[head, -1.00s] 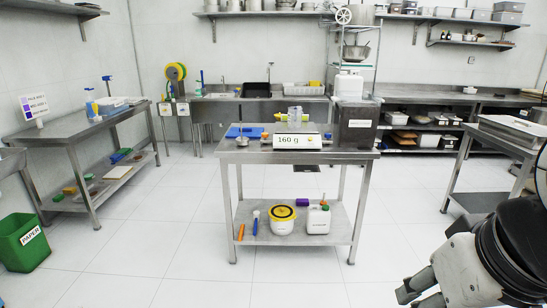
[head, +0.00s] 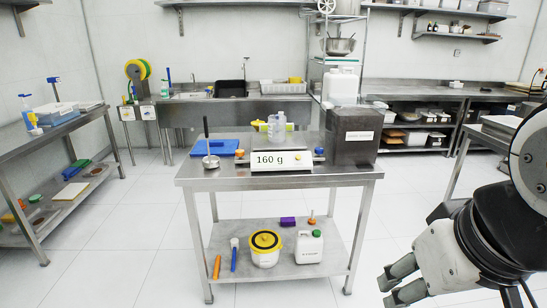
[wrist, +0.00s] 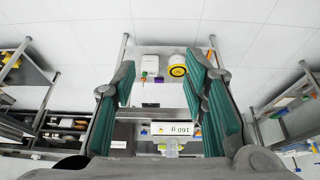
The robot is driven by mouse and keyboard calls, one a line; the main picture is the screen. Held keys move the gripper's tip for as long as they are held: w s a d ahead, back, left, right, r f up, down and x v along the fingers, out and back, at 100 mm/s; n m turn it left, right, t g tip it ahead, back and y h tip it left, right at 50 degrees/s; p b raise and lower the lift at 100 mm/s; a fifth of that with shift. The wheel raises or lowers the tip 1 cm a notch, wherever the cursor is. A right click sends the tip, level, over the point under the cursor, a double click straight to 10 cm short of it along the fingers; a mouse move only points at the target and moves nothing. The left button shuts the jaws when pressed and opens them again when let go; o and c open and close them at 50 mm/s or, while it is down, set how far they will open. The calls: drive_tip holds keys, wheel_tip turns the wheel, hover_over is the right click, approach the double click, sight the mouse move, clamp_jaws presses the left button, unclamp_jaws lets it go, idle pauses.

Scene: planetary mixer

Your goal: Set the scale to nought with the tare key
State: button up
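The scale (head: 297,161) is a white box on the steel table, with a front panel reading 160 g. A clear container (head: 277,127) stands on it or just behind its front; I cannot tell the exact contact. The tare key is too small to tell. In the wrist view the scale (wrist: 172,129) shows upside down between my fingers. My gripper (head: 400,282) is at the lower right of the head view, apart from the table. In the wrist view my gripper (wrist: 163,95) has its green-padded fingers wide apart with nothing between them.
The steel table (head: 220,179) also holds a dark bin (head: 352,146), a blue board (head: 214,147) and a ladle (head: 209,150). A yellow-lidded tub (head: 265,249) and a white jug (head: 309,247) stand on its lower shelf. The floor before the table is clear.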

clamp_jaws()
idle(1.3)
